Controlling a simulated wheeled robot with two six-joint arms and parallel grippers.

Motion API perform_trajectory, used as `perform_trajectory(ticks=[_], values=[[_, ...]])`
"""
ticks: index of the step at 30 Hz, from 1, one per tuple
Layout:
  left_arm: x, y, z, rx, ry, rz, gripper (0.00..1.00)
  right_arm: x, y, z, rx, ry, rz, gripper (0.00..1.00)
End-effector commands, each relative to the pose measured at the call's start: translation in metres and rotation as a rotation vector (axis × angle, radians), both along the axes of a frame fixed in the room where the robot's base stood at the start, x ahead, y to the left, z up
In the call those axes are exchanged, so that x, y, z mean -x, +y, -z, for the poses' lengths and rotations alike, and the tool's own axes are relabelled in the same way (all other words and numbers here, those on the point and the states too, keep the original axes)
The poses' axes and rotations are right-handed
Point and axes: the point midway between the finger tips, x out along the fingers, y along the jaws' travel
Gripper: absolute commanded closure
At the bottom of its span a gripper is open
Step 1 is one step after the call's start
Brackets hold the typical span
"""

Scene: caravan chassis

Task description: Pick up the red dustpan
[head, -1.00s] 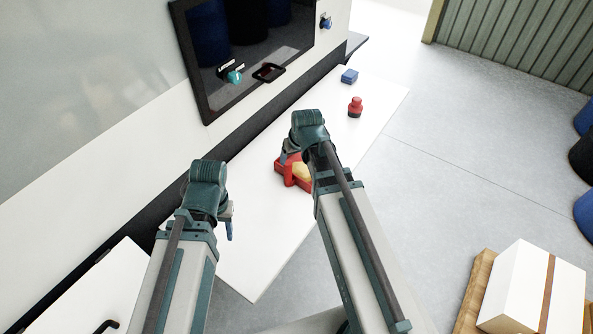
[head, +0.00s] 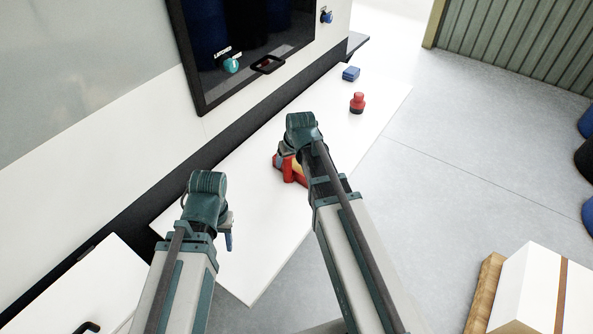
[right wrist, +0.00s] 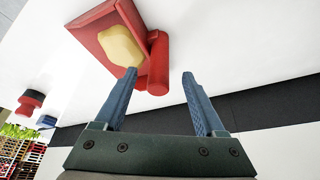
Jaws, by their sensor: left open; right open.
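The red dustpan (head: 298,174) lies on the long white surface in the head view, partly covered by my right arm. In the right wrist view its red pan (right wrist: 92,32) is at the upper left, with a yellow sponge-like block (right wrist: 121,45) on it. Its thick red handle (right wrist: 158,58) shows in the gap between the fingertips of my right gripper (right wrist: 160,72). That gripper is open and holds nothing; whether a finger touches the dustpan I cannot tell. My left gripper (head: 229,238) is open and empty over the surface's near part.
A red and black round object (head: 357,103) and a blue block (head: 351,73) are farther along the white surface (head: 335,120). The wall with a dark window runs along its left side. A white box (head: 530,290) on a wooden base stands at the lower right.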

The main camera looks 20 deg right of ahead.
Motion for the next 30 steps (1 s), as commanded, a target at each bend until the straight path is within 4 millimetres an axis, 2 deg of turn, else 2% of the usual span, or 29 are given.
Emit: perform_trajectory(ticks=[11,20,30], values=[[0.000,0.000,0.043,0.000,0.000,-0.001,0.51,-0.023,0.001,0.043,0.000,0.000,0.000,0.28],[0.000,0.000,0.043,0.000,0.000,-0.001,0.51,-0.024,0.001,0.043,0.000,0.000,0.000,0.28],[0.000,0.000,0.043,0.000,0.000,-0.001,0.51,-0.024,0.001,0.043,0.000,0.000,0.000,0.87]])
